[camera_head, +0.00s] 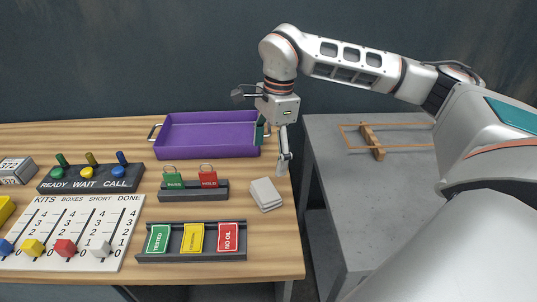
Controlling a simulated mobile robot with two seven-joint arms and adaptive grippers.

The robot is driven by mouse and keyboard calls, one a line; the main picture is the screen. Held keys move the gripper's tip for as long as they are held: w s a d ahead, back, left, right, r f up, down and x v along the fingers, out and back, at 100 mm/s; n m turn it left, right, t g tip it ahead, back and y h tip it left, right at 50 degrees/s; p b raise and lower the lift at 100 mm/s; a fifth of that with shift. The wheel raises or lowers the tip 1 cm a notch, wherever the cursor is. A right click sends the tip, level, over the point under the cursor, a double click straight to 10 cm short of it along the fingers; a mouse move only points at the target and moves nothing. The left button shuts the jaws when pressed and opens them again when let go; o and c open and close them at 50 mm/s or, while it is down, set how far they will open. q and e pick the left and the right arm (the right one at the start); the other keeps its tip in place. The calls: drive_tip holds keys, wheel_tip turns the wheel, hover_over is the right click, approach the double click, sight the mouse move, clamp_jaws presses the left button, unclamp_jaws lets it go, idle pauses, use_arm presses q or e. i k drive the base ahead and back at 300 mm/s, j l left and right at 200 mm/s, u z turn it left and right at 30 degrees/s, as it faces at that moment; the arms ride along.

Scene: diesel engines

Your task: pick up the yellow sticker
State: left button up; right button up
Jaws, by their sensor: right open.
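The yellow sticker (193,238) stands in the middle slot of a dark holder (190,257) near the table's front edge. A green sticker (158,238) marked TESTED is on its left, and a red sticker (228,237) marked NO OIL is on its right. My right gripper (275,150) is open and empty, pointing down by the right end of the purple tray. It is behind and to the right of the yellow sticker, well apart from it. My left gripper is out of view.
A purple tray (208,153) is at the back. A dark block (193,196) with PASS and HOLD tags stands behind the stickers, and a pale stack (265,194) lies to their right. A slider board (75,232) is at left. A grey table (400,190) stands at right.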

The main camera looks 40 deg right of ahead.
sight(192, 241)
drive_tip(key=k, duration=1)
